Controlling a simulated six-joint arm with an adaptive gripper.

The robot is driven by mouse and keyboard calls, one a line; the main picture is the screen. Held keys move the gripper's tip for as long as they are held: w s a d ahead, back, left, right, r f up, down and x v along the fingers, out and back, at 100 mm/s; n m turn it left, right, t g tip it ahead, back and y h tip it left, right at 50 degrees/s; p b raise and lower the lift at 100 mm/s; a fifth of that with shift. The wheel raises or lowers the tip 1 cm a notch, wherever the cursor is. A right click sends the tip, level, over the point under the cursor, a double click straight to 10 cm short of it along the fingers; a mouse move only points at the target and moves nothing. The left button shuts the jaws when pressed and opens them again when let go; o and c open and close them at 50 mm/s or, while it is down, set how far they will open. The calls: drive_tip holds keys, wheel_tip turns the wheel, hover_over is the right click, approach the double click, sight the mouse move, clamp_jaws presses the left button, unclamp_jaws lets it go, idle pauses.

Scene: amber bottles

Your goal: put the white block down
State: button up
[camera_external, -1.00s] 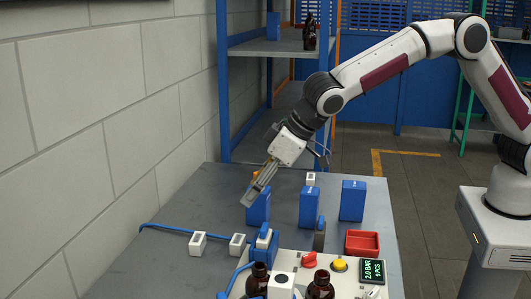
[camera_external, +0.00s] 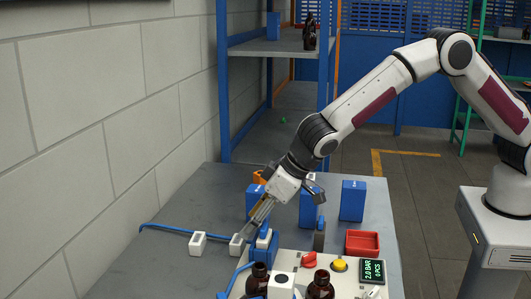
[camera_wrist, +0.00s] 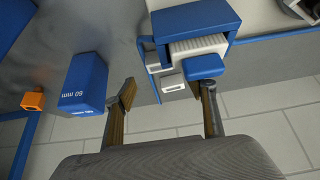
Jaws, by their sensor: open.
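A blue clamp-like part (camera_external: 264,240) stands close right of my fingers. Blue boxes (camera_external: 352,200) stand behind, with a red tray (camera_external: 362,243) to the right. A blue hose (camera_external: 163,228) runs left. The table's left front is clear.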

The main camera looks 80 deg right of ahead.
sight(237, 239)
drive_tip(key=shift+f, duration=0.1)
drive_tip(key=shift+x, duration=3.05)
drive_tip(key=c, duration=1.3)
drive_tip(key=shift+c, duration=0.2)
wheel_tip(237, 239, up, 10)
